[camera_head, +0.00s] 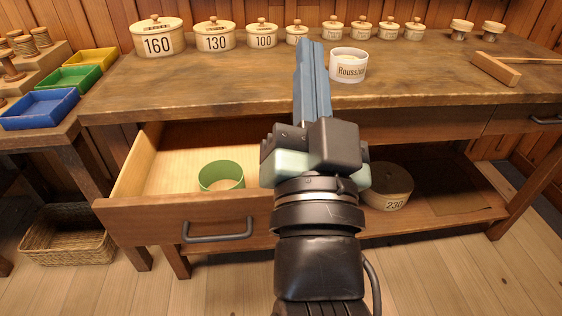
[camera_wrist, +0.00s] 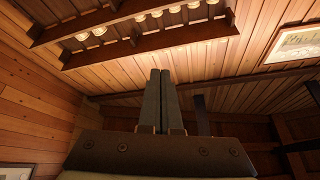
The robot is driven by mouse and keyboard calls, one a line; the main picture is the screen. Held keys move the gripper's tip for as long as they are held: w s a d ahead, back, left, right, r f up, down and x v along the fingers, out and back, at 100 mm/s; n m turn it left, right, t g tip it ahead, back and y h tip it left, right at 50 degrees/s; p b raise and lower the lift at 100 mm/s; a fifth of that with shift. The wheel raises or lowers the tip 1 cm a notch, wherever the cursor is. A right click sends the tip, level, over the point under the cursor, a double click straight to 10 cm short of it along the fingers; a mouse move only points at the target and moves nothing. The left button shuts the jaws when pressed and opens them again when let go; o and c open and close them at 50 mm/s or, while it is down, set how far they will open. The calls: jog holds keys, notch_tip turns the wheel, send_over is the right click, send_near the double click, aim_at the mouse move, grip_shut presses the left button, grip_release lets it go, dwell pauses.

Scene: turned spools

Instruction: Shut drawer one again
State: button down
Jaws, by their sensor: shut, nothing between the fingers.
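The left drawer (camera_head: 160,218) of the wooden workbench stands pulled well out in the head view. Its front has a dark bar handle (camera_head: 217,231). A green round container (camera_head: 221,177) sits inside it. My gripper (camera_head: 311,45) points up, above and to the right of the drawer, in front of the bench top. It is shut, empty and apart from the handle. The arm hides the drawer's right end. In the wrist view the two fingers (camera_wrist: 161,75) lie together against the ceiling and walls. A second drawer (camera_head: 518,119) at the right is closed. No drawer number is readable.
Numbered lidded jars (camera_head: 158,37) line the back of the bench top (camera_head: 200,88). A white "Roussillon"-like pot (camera_head: 348,66) stands near the fingers. A round "230" box (camera_head: 388,187) sits on the lower shelf. A wicker basket (camera_head: 68,238) is on the floor. Floor before the drawer is clear.

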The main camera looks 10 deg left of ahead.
notch_tip(320, 180, down, 8)
jog(key=w+m+g+p, duration=0.1)
jog(key=m+g+p, duration=0.2)
jog(key=s+d+f+m+g+p, duration=0.1)
jog(key=s+f+m+g+p, duration=0.35)
jog(key=f, duration=0.45)
jog(key=s+f+m+g+p, duration=0.2)
jog(key=s+f+m+p, duration=0.25)
jog(key=s+f, duration=0.4)
jog(key=r+x, duration=0.1)
jog(key=x, duration=1.3)
jog(key=shift+w, duration=0.35)
jog(key=shift+a+f+t, duration=0.1)
jog(key=shift+t, duration=0.15)
